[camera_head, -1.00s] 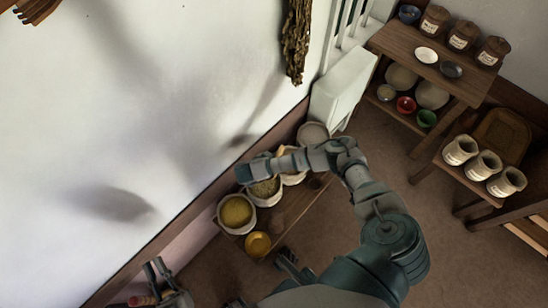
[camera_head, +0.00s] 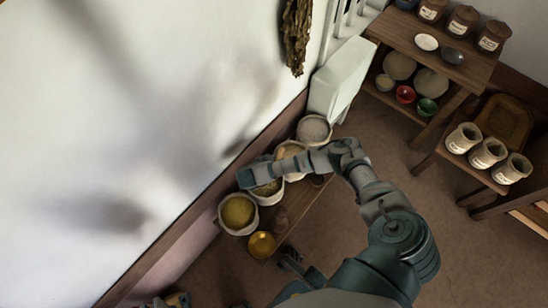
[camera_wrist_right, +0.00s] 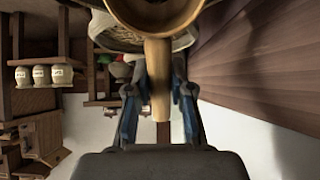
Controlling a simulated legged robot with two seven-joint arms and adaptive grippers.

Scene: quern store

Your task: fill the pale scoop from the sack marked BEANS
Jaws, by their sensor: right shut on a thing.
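My right gripper (camera_head: 246,178) is above the row of open sacks, over a sack with dull olive-brown contents (camera_head: 268,188). In the right wrist view its fingers (camera_wrist_right: 158,100) are shut on the upright tan wooden handle of the scoop (camera_wrist_right: 158,75). The scoop's round bowl is cut off by the top edge, so its filling cannot be judged. A pale sack (camera_wrist_right: 105,32) with dark lettering is behind it; I cannot read the word. My left gripper (camera_head: 172,301) shows only as a sliver at the bottom edge.
A sack with yellow contents (camera_head: 238,212) and a brass bowl (camera_head: 261,244) are nearby. More sacks (camera_head: 314,129) stand along the wall. Shelves with jars (camera_head: 462,20) and a stand with three pots (camera_head: 488,153) are at right. The floor between is clear.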

